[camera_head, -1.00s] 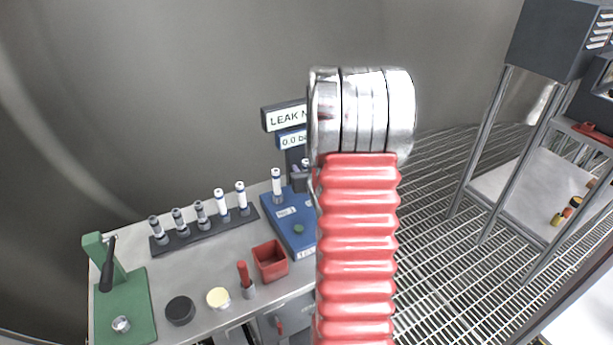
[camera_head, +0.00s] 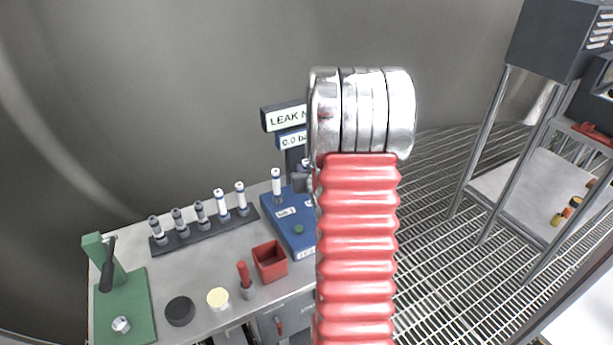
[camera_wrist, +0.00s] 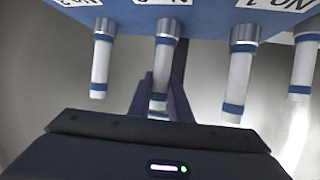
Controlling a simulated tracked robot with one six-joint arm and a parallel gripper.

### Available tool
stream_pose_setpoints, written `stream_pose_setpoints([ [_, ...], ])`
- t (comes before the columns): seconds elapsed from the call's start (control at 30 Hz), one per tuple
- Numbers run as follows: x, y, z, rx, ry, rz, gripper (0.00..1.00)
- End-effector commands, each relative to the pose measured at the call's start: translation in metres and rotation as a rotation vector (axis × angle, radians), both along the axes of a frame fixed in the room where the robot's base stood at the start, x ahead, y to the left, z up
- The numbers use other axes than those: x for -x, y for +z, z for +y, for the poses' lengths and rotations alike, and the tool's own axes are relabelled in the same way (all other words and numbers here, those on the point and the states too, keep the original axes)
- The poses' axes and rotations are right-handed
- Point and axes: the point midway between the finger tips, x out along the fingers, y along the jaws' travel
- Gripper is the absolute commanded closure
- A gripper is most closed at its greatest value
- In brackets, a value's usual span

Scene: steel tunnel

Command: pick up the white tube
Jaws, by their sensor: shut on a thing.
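The blue block (camera_head: 279,224) on the bench holds upright white tubes with blue bands. One white tube (camera_head: 276,184) stands clear at its left end, and my red and silver arm hides most of the rest. In the wrist view, several tubes hang from the block's edge, inverted by the camera's angle. My gripper (camera_wrist: 161,106) is shut on the white tube (camera_wrist: 163,62) near the middle, with a dark finger on each side. That tube's far end meets a metal collar at the block. I cannot tell whether it is still seated there.
Neighbouring tubes stand close on the left (camera_wrist: 100,66) and right (camera_wrist: 237,84). A dark rack (camera_head: 208,233) of tubes, a red bin (camera_head: 269,261) and a green press (camera_head: 124,306) share the bench. A display sign (camera_head: 284,117) rises behind the block.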

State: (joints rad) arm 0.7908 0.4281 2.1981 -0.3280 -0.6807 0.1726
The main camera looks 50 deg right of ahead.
Motion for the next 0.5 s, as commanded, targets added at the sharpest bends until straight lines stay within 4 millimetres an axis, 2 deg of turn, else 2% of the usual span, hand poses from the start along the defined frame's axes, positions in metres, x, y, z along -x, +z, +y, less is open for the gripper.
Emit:
stream_pose_setpoints([
  [0.27, 0.000, 0.003, 0.000, 0.001, 0.000, -0.001, 1.00],
  [0.5, -0.001, 0.023, 0.000, 0.003, 0.001, -0.003, 1.00],
])
